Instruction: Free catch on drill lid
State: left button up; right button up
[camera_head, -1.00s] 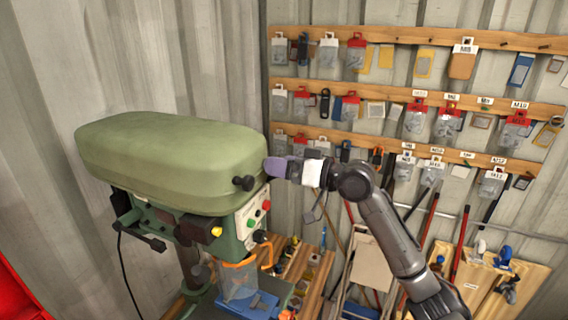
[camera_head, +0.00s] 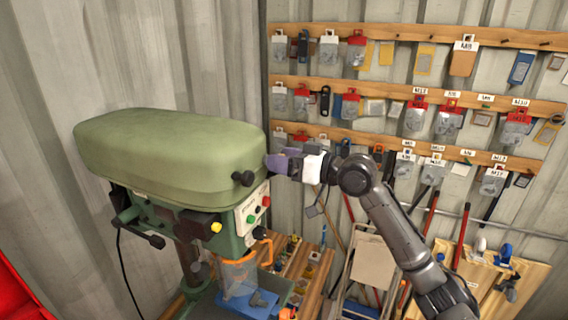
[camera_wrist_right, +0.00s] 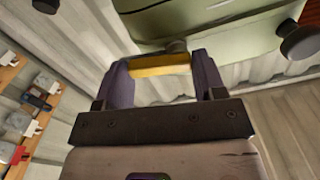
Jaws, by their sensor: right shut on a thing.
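The drill press has a long green lid (camera_head: 170,160) with rounded edges, which looks closed in the head view. Its underside or side shows in the wrist view (camera_wrist_right: 225,22). My right gripper (camera_head: 272,164) is at the lid's right end, beside a black knob (camera_head: 243,178). In the wrist view its two purple fingers (camera_wrist_right: 162,72) are on either side of a yellow bar (camera_wrist_right: 160,64), apparently the catch, and are shut on it. A dark round knob (camera_wrist_right: 300,43) is to the right of the fingers. The contact is hidden in the head view. My left gripper is out of view.
Pegboard rails (camera_head: 420,95) with hanging packets line the wall behind my right arm. The drill's control box (camera_head: 252,212) and clear guard (camera_head: 238,278) are below the gripper. A wooden bench (camera_head: 312,275) stands behind.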

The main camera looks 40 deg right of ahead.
dwell(0.3)
jog(key=o, duration=0.9)
jog(key=b+v, duration=0.6)
jog(key=v, duration=0.8)
jog(key=shift+b, duration=0.35)
